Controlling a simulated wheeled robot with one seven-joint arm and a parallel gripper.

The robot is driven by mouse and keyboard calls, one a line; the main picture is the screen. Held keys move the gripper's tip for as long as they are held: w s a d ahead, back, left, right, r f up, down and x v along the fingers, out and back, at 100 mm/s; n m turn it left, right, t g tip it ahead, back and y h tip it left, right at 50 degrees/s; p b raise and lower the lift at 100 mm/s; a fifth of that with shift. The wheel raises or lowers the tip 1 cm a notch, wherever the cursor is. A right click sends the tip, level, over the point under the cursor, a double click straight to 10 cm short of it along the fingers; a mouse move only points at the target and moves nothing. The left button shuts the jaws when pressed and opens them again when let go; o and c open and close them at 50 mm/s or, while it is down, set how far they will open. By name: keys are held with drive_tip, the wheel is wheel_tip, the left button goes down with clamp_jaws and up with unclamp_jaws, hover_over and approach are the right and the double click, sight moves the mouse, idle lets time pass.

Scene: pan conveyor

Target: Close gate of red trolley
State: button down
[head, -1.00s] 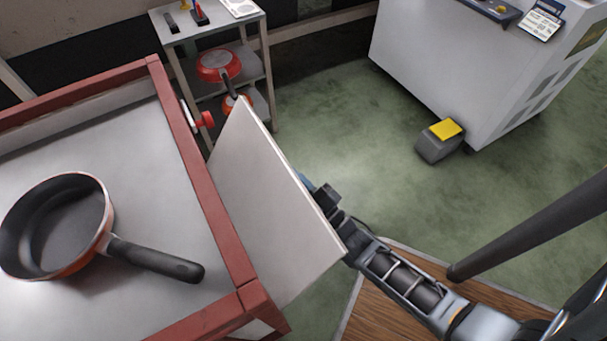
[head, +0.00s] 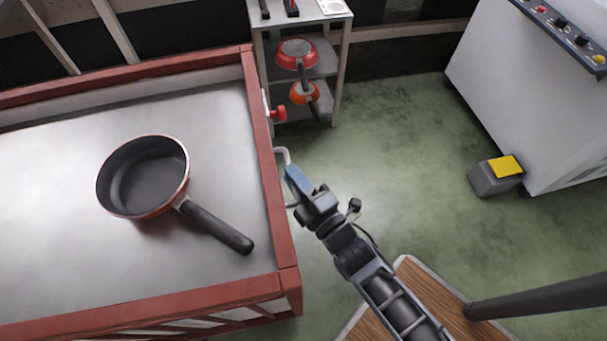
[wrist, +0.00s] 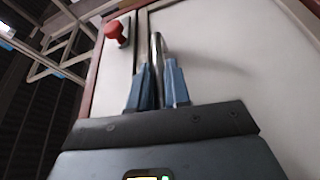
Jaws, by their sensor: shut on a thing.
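The red trolley (head: 270,180) stands at the left in the head view. Its white gate panel (wrist: 225,35) fills the right of the wrist view, and in the head view it is hidden below the trolley's red rim. My gripper (wrist: 161,82) is shut on the gate's metal handle (wrist: 157,45), which also shows as a curved bar in the head view (head: 283,152). A red latch knob (wrist: 116,32) sits on the frame beside the panel edge; it also shows in the head view (head: 277,114). The panel looks about in line with the trolley side; I cannot tell whether it is fully flush.
A black and red pan (head: 145,180) lies on the trolley top. A shelf stand (head: 333,70) with red pans is behind. A white machine (head: 540,90) and a grey pedal box with yellow top (head: 495,176) stand right. Green floor between is clear.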

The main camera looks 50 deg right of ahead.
drive_tip(key=shift+w+a+r, duration=0.1)
drive_tip(key=shift+w+a, duration=0.05)
drive_tip(key=shift+a, duration=0.05)
drive_tip(key=c, duration=1.2)
unclamp_jaws()
drive_tip(key=shift+o, duration=0.2)
drive_tip(key=v, duration=0.7)
drive_tip(key=shift+s, duration=0.45)
